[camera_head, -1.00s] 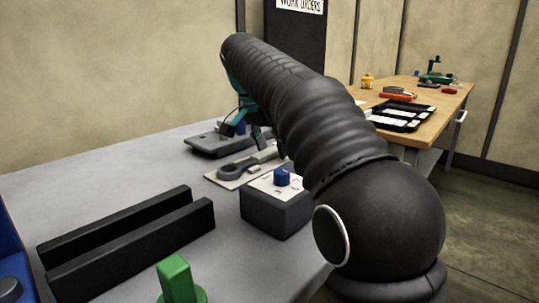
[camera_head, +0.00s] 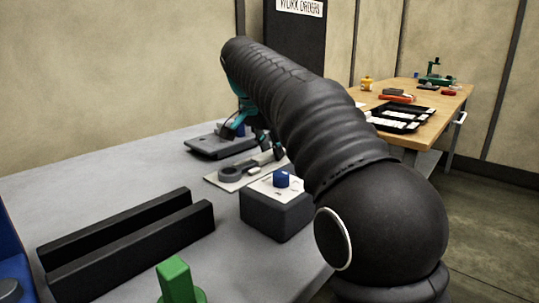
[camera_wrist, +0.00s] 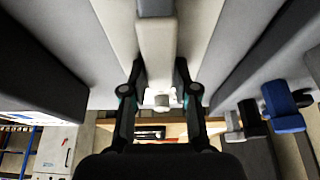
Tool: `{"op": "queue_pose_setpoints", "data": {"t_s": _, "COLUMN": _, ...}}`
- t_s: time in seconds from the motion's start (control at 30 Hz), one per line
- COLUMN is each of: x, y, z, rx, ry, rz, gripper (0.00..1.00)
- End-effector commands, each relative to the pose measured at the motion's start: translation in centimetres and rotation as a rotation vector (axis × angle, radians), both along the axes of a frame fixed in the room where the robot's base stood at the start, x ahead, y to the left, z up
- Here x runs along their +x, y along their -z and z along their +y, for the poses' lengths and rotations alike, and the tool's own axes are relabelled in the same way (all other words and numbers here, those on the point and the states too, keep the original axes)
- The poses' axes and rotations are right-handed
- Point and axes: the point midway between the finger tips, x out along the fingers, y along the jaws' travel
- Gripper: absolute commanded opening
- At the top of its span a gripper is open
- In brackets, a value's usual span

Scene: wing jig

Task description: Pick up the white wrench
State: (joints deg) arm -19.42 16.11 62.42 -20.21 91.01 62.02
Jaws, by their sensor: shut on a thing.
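The white wrench (camera_wrist: 157,40) runs up the middle of the wrist view as a pale bar, with a grey part at its far end. My gripper (camera_wrist: 160,68) has one dark finger on each side of the bar and is shut on it. In the head view the wrench handle (camera_head: 262,159) lies at a pale plate (camera_head: 218,182), beside a dark grey ring. My gripper (camera_head: 268,143) is low over the handle there, partly hidden by my arm. I cannot tell whether the wrench touches the plate.
Two black rails (camera_head: 135,240) and a green block (camera_head: 176,281) are nearer. Grey tabletop (camera_head: 90,190) is clear at left.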

Motion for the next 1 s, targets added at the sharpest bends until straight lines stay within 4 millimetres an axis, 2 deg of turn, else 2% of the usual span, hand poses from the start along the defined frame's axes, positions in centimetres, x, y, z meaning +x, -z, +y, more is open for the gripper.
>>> {"op": "queue_pose_setpoints", "data": {"t_s": 0.07, "x": 0.1, "y": 0.4, "z": 0.1, "rx": 0.0, "ry": -0.001, "rz": 0.007, "gripper": 0.0}}
{"op": "queue_pose_setpoints", "data": {"t_s": 0.23, "x": 0.1, "y": -0.1, "z": 0.1, "rx": 0.001, "ry": -0.002, "rz": 0.005, "gripper": 0.0}}
{"op": "queue_pose_setpoints", "data": {"t_s": 0.53, "x": 0.1, "y": -4.5, "z": 0.1, "rx": 0.0, "ry": -0.001, "rz": 0.002, "gripper": 0.0}}
{"op": "queue_pose_setpoints", "data": {"t_s": 1.0, "x": -5.7, "y": -9.2, "z": -5.6, "rx": 0.001, "ry": 0.003, "rz": -0.001, "gripper": 0.0}}
